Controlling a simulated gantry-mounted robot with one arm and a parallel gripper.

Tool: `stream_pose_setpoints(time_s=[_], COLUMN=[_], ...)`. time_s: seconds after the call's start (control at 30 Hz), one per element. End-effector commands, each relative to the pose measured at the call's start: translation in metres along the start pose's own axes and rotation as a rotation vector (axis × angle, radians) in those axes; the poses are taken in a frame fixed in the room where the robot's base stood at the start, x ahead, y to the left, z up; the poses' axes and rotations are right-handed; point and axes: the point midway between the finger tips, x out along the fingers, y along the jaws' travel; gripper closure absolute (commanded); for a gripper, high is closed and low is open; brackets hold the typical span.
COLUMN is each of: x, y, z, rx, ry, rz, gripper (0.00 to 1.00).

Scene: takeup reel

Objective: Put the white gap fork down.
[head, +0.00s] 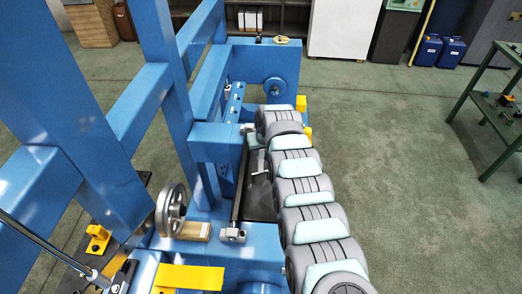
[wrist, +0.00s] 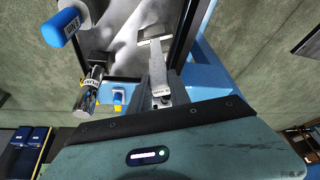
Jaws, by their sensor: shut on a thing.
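In the wrist view, my gripper (wrist: 157,66) reaches out from its dark teal housing over a grey, shiny surface. It is shut on a small pale piece, which I take to be the white gap fork (wrist: 154,33). The fork's prongs cannot be made out, and I cannot tell whether it touches the surface below.
A blue-capped cylinder (wrist: 62,27) and a chrome cylinder (wrist: 91,88) are left of my gripper. Blue frame beams (head: 150,85) stand left of my arm, with a grey handwheel (head: 171,209) below. A green bench (head: 497,110) is far right; the floor between is clear.

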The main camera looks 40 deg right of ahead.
Motion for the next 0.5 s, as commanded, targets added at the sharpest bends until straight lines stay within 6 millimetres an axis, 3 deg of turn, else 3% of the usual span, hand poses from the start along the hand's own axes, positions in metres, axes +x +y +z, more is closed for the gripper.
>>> stream_pose_setpoints(time_s=[0.07, 0.1, 0.33, 0.5], x=[0.0033, 0.0023, 0.0021, 0.0021], y=[-0.0004, 0.0000, -0.0001, -0.0001], z=[0.0012, 0.0009, 0.0010, 0.0010], rx=[0.000, 0.000, 0.000, 0.000], ry=[0.000, 0.000, 0.000, 0.000], rz=[0.000, 0.000, 0.000, 0.000], gripper=[1.00, 0.73, 0.55, 0.55])
